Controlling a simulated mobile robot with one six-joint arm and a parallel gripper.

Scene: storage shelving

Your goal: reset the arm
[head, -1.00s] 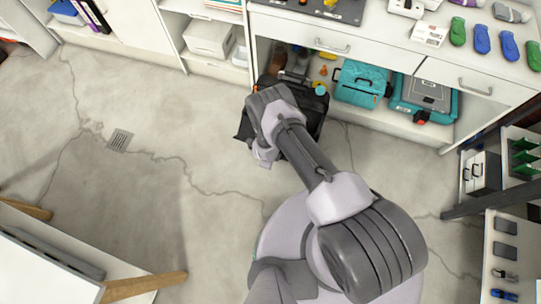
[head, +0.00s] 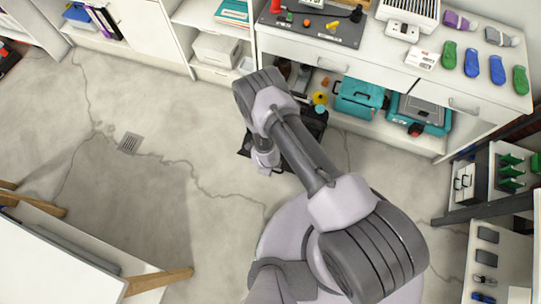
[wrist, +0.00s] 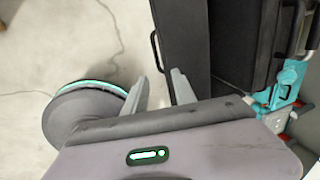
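My arm (head: 300,150) reaches out over the floor toward the cabinet in the head view, with its wrist (head: 264,152) bent down beside a black case. My gripper (wrist: 160,76) shows in the wrist view with its two grey fingers apart and nothing between them. The fingers point toward the floor and the edge of the black case (wrist: 184,45). The fingertips cannot be made out in the head view. I cannot tell whether they touch the case.
A white cabinet (head: 385,65) stands ahead, with a teal toolbox (head: 358,98) and another teal case (head: 420,113) on its lower shelf. A white table (head: 70,265) with wooden legs is at lower left. Shelving (head: 497,250) stands at right. The floor at left is clear.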

